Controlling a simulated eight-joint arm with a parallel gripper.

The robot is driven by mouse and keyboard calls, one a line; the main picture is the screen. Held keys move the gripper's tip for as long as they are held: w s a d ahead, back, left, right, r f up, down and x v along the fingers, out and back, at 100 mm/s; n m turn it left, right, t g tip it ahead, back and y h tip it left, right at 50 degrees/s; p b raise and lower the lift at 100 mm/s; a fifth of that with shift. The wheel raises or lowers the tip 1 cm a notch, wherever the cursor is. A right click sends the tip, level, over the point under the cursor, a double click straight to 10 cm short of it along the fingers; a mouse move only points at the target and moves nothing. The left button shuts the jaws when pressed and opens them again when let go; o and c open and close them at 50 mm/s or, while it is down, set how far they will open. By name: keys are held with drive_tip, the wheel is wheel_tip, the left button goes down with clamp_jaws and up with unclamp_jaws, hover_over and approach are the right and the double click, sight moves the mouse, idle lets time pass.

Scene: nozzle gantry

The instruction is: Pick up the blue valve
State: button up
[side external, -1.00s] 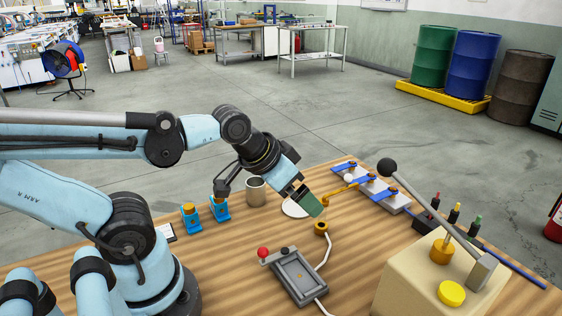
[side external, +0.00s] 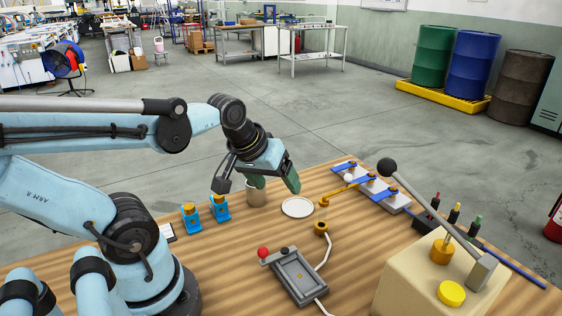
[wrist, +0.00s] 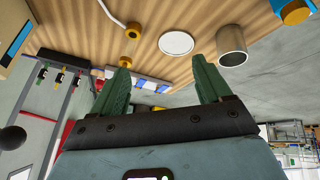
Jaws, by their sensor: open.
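Two blue blocks with gold tops, which look like valves, stand upright side by side on the wooden table: a left blue valve (side external: 190,218) and a right blue valve (side external: 221,208). One blue and gold valve (wrist: 295,12) is cut off at the top right of the wrist view. My gripper (side external: 276,184) is open, with its green fingers apart and nothing between them. It is above the table, to the right of both valves, near the metal cup. The wrist view shows both fingers (wrist: 161,67) spread wide.
The metal cup (side external: 256,198) stands between the valves and the white disc (side external: 298,207). A grey tray device with a red knob (side external: 263,253) lies in front. A beige box with a long lever (side external: 430,200) stands at right. Blue-handled fittings (side external: 375,187) line the back edge.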

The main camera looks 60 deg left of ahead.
drive_tip(key=s+a+n+g, duration=0.3)
drive_tip(key=s+a+n, duration=0.45)
drive_tip(key=n, duration=0.65)
drive_tip(key=n+g+h, duration=0.1)
drive_tip(key=n+g, duration=0.1)
drive_tip(key=n, duration=1.1)
hover_over(191, 210)
drive_tip(key=w+a, duration=0.1)
drive_tip(key=a, duration=0.1)
drive_tip(key=shift+s+a+f+n+g, duration=0.2)
drive_tip(key=shift+s+f+n+g, duration=0.1)
drive_tip(key=shift+n, duration=0.6)
drive_tip(key=shift+s+f, duration=0.1)
drive_tip(key=shift+f, duration=5.85)
drive_tip(key=shift+c, duration=0.4)
drive_tip(key=c, duration=1.2)
drive_tip(key=shift+o, duration=0.2)
drive_tip(key=shift+r, duration=0.2)
